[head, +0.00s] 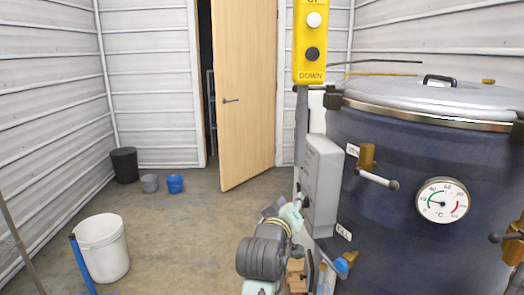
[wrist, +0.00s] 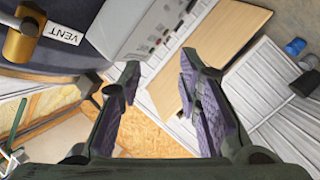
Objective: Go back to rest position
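My gripper (head: 287,213) is low in the middle of the head view, close to the grey control box (head: 323,185) on the side of the large dark blue vessel (head: 420,150). In the wrist view my gripper (wrist: 160,85) has its two purple-padded fingers spread wide apart, with nothing between them. The grey box (wrist: 140,30) and the VENT label (wrist: 62,33) lie beyond the fingers in that view. I cannot tell from the head view whether a finger touches the box.
A yellow UP/DOWN pendant (head: 312,45) hangs in front of the vessel. A wooden door (head: 245,90) stands ajar at the back. A white bucket (head: 102,248) is at left; a black bin (head: 125,164) and blue bucket (head: 175,183) stand by the wall. The floor between is clear.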

